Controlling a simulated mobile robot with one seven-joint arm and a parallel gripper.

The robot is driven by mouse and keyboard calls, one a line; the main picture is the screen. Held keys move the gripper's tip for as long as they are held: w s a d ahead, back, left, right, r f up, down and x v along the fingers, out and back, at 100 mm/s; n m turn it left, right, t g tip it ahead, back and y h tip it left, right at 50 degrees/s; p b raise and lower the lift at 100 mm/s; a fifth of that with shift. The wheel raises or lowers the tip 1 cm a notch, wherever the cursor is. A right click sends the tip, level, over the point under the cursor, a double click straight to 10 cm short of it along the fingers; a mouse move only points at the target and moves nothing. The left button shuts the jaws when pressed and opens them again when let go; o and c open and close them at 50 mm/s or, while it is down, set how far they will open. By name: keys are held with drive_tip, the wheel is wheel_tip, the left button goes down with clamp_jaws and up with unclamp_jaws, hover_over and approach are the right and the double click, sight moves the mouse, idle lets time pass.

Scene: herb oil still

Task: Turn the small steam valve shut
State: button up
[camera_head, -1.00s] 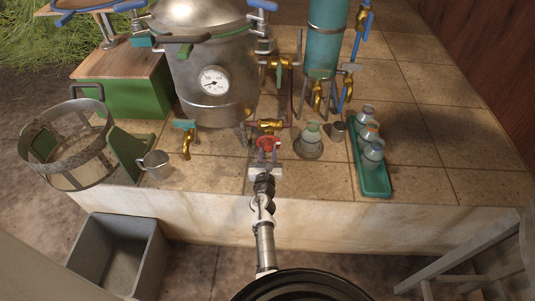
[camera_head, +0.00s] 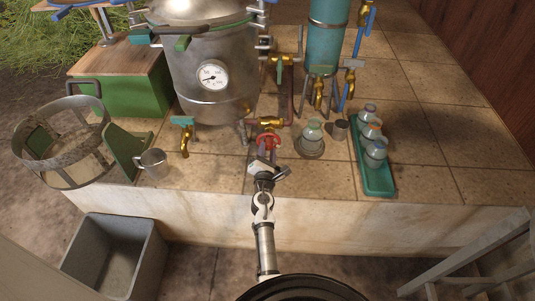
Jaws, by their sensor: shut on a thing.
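The small steam valve has a red handwheel (camera_head: 268,141) and a brass body (camera_head: 268,123). It sits low on the pipe in front of the steel still (camera_head: 205,70), near the middle of the tiled platform. My gripper (camera_head: 265,154) reaches it from the front edge and is shut on the red handwheel. The gripper is rolled at an angle to the forearm. The fingertips are small in the head view, and the wheel's lower part is partly hidden by them.
A glass bottle (camera_head: 312,134) on a round base stands close to the right of the wheel, with a small metal cup (camera_head: 340,129) beyond. A green tray (camera_head: 376,180) holds bottles farther right. A brass tap (camera_head: 185,138) and a metal mug (camera_head: 153,164) are at left.

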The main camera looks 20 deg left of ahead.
drive_tip(key=m+b, duration=0.1)
drive_tip(key=m, duration=0.2)
drive_tip(key=shift+m, duration=0.4)
drive_tip(key=m+b, duration=0.1)
drive_tip(key=m, duration=0.2)
drive_tip(key=shift+m+b, duration=0.3)
drive_tip(key=m+b, duration=0.2)
drive_tip(key=m, duration=0.4)
drive_tip(key=shift+r+b, duration=0.1)
drive_tip(key=shift+b, duration=0.25)
drive_tip(key=shift+m, duration=0.3)
drive_tip(key=o, duration=1)
drive_tip(key=shift+c, duration=0.2)
